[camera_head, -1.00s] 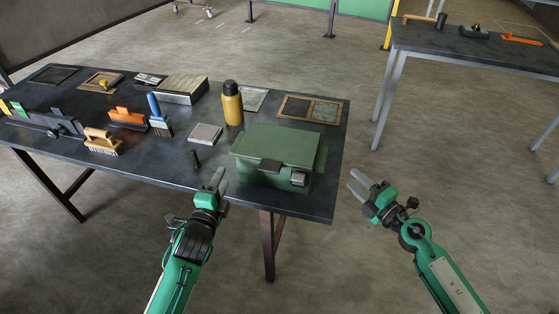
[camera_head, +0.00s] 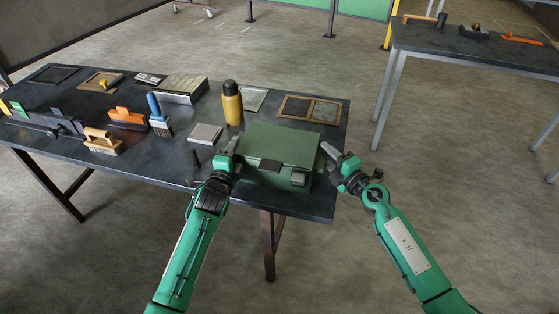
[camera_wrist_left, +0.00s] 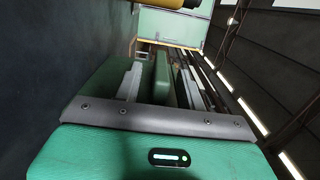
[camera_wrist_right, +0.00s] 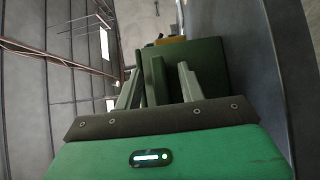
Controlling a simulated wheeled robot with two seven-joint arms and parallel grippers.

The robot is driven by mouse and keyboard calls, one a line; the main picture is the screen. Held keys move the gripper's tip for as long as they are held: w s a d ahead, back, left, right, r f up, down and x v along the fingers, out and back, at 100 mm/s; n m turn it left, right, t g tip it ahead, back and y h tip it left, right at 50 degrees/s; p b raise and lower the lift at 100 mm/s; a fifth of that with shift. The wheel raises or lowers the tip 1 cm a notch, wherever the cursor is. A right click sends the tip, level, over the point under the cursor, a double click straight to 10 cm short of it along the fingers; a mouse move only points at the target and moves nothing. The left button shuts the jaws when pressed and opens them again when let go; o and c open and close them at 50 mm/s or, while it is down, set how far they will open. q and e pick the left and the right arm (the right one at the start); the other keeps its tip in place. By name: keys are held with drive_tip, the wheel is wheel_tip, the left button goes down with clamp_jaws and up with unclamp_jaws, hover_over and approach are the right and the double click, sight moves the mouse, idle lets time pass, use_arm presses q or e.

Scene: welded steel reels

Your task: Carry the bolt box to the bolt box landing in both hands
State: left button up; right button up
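The bolt box (camera_head: 280,147) is a green lidded box with dark latches on its front, standing at the right front of the near table. My left gripper (camera_head: 229,148) is at its left side and my right gripper (camera_head: 328,152) at its right side. In the left wrist view a narrow green part of the box (camera_wrist_left: 161,78) lies between the open fingers. In the right wrist view a similar green part (camera_wrist_right: 157,80) lies between the open fingers, with gaps visible. I cannot tell which surface is the bolt box landing.
The near table (camera_head: 140,170) also holds a yellow bottle (camera_head: 232,103) behind the box, a framed panel (camera_head: 310,109), a grey block (camera_head: 205,134), brushes and other tools to the left. A second table (camera_head: 480,55) stands at the back right. Open floor lies between the tables.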

use_arm(q)
clamp_jaws()
use_arm(e)
clamp_jaws()
idle(1.1)
use_arm(q)
drive_tip(key=shift+r, duration=0.25)
use_arm(e)
drive_tip(key=shift+r, duration=0.2)
